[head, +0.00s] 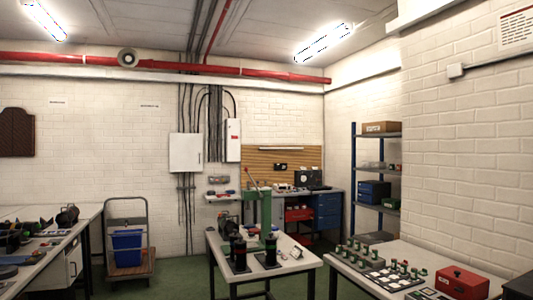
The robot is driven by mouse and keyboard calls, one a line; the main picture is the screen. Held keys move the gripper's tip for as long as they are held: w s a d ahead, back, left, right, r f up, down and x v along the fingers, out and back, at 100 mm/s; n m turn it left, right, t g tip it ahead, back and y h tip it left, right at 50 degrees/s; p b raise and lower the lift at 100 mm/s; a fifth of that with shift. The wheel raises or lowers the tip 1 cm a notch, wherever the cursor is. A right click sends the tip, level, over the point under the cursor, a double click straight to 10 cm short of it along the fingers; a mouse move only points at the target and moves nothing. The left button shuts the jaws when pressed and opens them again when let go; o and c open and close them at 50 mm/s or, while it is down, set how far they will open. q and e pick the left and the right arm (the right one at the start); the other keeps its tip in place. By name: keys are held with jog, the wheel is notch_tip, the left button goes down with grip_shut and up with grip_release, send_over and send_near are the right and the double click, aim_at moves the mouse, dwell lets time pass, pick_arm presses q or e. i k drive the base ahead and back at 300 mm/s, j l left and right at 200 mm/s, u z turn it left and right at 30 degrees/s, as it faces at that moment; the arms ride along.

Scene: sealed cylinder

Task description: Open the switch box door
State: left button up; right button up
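A wide pale grey wall box (185,152) hangs on the back brick wall, with dark cables above and below it. Its front looks shut. A narrower white box (233,140) with a small red mark is mounted to its right, and its front also looks shut. I cannot tell from the picture which of the two is the switch box. Both are far across the room. Neither of my grippers is in view.
A table (222,260) with black cylinders stands in front of the boxes. A trolley (130,212) with blue crates is left of it. A workbench (84,215) lies at left, another table (345,267) at right. Green floor (178,270) is free between trolley and middle table.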

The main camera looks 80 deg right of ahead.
aim_at(185, 149)
jog(key=z, duration=2.05)
jog(key=i+j+u, duration=0.1)
jog(key=i+u, duration=0.25)
jog(key=i, duration=2.1)
jog(key=i+z, duration=0.1)
jog(key=i, duration=1)
jog(key=i+j+z, duration=0.1)
jog(key=i, duration=1.05)
jog(key=i+z, duration=0.1)
jog(key=i, duration=1)
jog(key=i+j+z, duration=0.1)
jog(key=i, duration=1)
jog(key=i+l+z, duration=0.1)
jog(key=i, duration=0.55)
jog(key=i+l+z, duration=0.1)
jog(key=i, duration=0.6)
